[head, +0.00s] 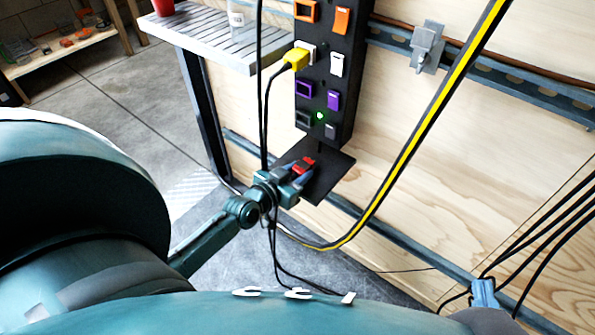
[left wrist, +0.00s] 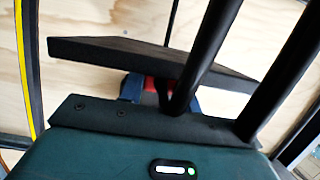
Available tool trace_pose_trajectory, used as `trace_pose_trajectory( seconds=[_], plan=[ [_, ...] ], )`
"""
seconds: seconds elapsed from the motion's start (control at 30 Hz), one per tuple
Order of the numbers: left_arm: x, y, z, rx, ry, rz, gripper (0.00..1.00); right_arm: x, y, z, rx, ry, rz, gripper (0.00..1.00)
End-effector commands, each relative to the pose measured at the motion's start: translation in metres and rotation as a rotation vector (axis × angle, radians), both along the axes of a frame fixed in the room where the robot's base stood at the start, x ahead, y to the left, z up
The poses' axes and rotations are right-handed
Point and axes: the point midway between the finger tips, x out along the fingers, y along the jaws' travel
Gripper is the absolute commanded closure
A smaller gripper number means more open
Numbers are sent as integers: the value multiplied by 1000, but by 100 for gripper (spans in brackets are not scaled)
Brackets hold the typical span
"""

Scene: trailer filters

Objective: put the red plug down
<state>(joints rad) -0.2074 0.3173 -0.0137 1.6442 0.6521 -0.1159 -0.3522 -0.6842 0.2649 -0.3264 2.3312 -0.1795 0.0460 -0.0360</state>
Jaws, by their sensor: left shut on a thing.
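The red plug (head: 304,165) is between the fingers of my left gripper (head: 300,172), which is shut on it. The gripper holds it at the small black shelf (head: 325,182) below the black socket panel (head: 327,75). I cannot tell whether the plug touches the shelf. In the left wrist view, a bit of the red plug (left wrist: 150,84) shows between the blue fingertips, just past the edge of the dark shelf (left wrist: 100,50); the rest is hidden.
A yellow plug (head: 296,59) sits in the panel, its black cable hanging down past my left gripper. A yellow-and-black cable (head: 418,140) crosses in front of the plywood wall. A grey bench (head: 205,35) with a red cup (head: 163,7) stands at upper left.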

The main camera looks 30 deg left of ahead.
Motion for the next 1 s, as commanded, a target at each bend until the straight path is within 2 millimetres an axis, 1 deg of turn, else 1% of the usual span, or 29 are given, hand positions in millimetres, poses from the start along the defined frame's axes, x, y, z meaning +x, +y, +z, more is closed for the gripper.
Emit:
trace_pose_trajectory(
  seconds=[0.1,0.2,0.23,0.47,0.5,0.77,0.87,0.9,0.93,1.0],
  plan=[
    [0,0,-4,0,0,0,95,0,1,-1,0,-11,3,100],
    [0,0,-4,0,1,0,95,-1,1,0,1,-16,5,100],
    [0,0,-5,0,3,-1,66,-1,1,0,1,-16,5,100],
    [-1,-1,-6,-1,7,-3,47,-1,2,0,2,-16,7,100],
    [-1,-2,-7,-1,8,-4,46,-1,2,0,2,-16,7,100],
    [-2,-3,-7,-3,11,-6,46,-1,2,0,0,-15,9,100],
    [-2,-4,1,-4,11,-6,46,0,1,3,-2,1,6,100],
    [-2,-4,7,-4,10,-5,46,0,-1,4,-5,22,-3,100],
    [-4,-3,10,-4,10,-5,46,1,-3,4,-7,38,-10,100],
    [-18,-1,11,0,13,-5,46,2,-4,4,-8,65,-19,100]
  ],
)
